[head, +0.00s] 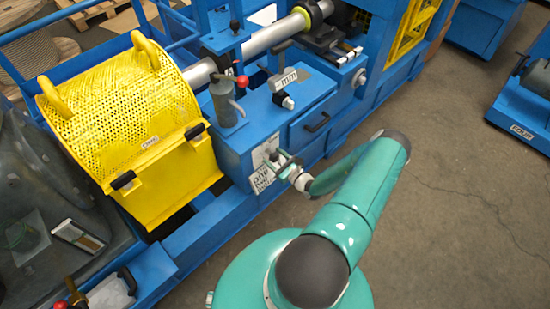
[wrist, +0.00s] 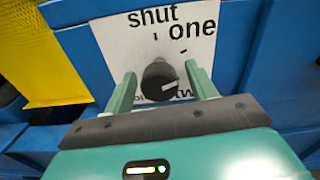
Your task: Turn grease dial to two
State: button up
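The grease dial (wrist: 158,80) is a round black knob on a white label plate (wrist: 112,45) on a blue housing. The plate reads "shut" at top, "one" at upper right, and part of a word starting "tw" at lower right, partly hidden by my finger. A pale mark on the knob points roughly right, slightly upward, near the "tw" lettering. My gripper (wrist: 160,74) is open, with one green finger on each side of the knob; I cannot tell whether they touch it. In the head view, my gripper (head: 284,164) is at the plate (head: 262,178).
A yellow perforated guard (head: 125,110) stands left of the plate. A small cylinder with a red-knobbed lever (head: 242,81) rises above. Open floor (head: 440,190) lies to the right.

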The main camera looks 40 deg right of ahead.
jog(key=c, duration=0.9)
jog(key=shift+c, duration=0.2)
jog(key=shift+m, duration=0.4)
jog(key=m, duration=0.6)
jog(key=shift+m, duration=0.3)
jog(key=m, duration=0.6)
jog(key=shift+s+m, duration=0.1)
jog(key=shift+m, duration=0.2)
jog(key=o, duration=1)
